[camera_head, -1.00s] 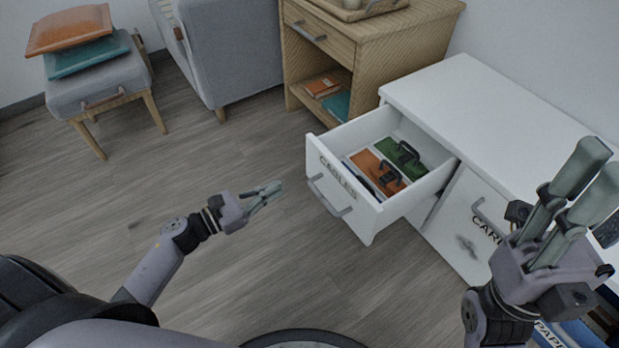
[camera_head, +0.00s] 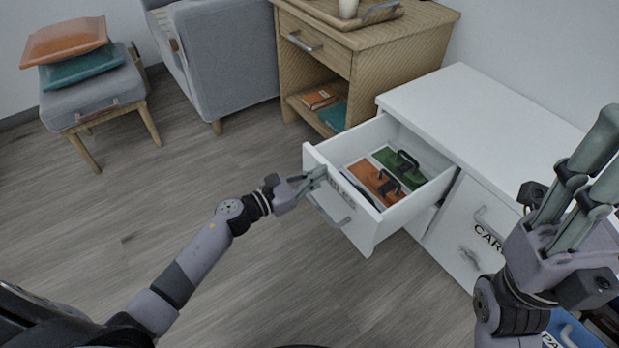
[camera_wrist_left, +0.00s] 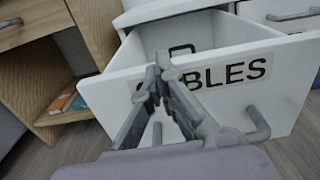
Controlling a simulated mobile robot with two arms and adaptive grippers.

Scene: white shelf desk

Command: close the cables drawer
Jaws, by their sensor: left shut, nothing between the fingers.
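The cables drawer (camera_head: 349,232) is pulled out of the white desk (camera_head: 490,118), with its label partly hidden by my left gripper in the head view. It also shows in the left wrist view (camera_wrist_left: 215,62), where the letters "BLES" are readable. Its grey bar handle (camera_head: 330,208) is on the front, below the label. My left gripper (camera_head: 318,176) is shut and empty, its fingertips at the upper front face over the label's start; whether they touch cannot be told. It also shows in the left wrist view (camera_wrist_left: 158,80). My right gripper (camera_head: 598,160) is raised at the right, its fingers appearing apart.
The drawer holds an orange folder (camera_head: 368,177) and a green folder (camera_head: 386,158) with dark cable items. A wooden cabinet (camera_head: 385,45) stands behind, left of the desk. A grey armchair (camera_head: 225,60) and a stool (camera_head: 95,95) with cushions stand farther left. The floor before the drawer is clear.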

